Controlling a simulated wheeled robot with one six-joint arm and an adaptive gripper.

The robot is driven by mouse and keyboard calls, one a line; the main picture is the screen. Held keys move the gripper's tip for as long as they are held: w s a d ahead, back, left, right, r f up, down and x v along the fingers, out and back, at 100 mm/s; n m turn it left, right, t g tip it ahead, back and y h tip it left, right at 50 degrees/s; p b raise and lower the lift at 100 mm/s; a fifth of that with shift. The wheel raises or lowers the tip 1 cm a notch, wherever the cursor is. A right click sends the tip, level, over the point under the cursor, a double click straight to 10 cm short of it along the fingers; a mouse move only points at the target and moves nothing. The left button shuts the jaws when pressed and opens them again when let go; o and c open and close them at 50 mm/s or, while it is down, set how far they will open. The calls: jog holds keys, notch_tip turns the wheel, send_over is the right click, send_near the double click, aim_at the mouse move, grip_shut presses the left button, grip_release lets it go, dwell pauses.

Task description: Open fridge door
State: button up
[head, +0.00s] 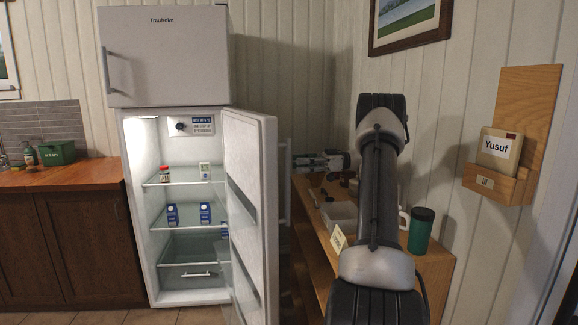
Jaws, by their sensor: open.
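The white fridge (140,200) stands at the left, with its lower door (262,215) swung wide open toward the right. The upper freezer door (168,55) is shut. The fridge door's handle (285,185) is on its far side, at the right edge. My gripper (304,161) is just right of the door near this handle, open. Its fingertips are small and partly unclear, so I cannot tell whether they touch the handle.
A wooden shelf unit (436,270) stands right of the door, under my arm, with a green cup (421,231), a white tray and a card on top. A wooden counter (60,177) with a green box (57,152) is at the left. A wall letter holder (495,180) hangs at the right.

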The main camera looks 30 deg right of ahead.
jog(key=v, duration=0.6)
jog(key=shift+d, duration=0.25)
jog(key=shift+s, duration=0.15)
